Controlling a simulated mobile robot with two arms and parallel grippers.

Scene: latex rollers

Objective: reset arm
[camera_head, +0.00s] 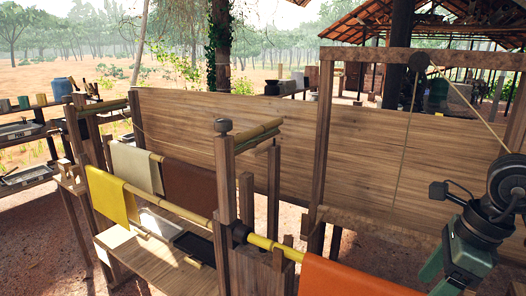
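My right arm comes in at the right edge. Its dark round joint and green end part, which looks like my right gripper (460,262), hang beside the wooden frame at the lower right. I cannot make out whether its fingers are open or shut, and I see nothing held in it. My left arm and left gripper are not in view.
A wooden roller stand (225,190) fills the middle. A yellow sheet (112,196), a cream sheet (136,166), a brown sheet (188,185) and an orange sheet (350,279) hang on its bars. A plank wall (280,135) stands behind. A rope hangs near my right arm.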

